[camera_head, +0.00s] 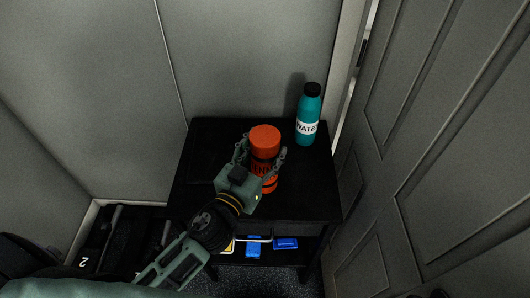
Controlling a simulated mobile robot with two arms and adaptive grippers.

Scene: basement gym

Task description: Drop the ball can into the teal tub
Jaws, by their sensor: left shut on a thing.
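The ball can is an orange-red cylinder (265,138) with dark bands, upright at the middle of a black table (210,150). My left gripper (262,163) comes in from the lower left and is shut on the can, one finger on each side. Its palm hides part of the can's lower body. I cannot tell whether the can's base touches the tabletop. No teal tub shows in this view. My right gripper is not in view.
A teal water bottle (307,122) with a black cap stands at the table's back right. Blue items (286,243) lie on the lower shelf. A grey door (440,150) is close on the right. Black weights (120,240) lie at lower left.

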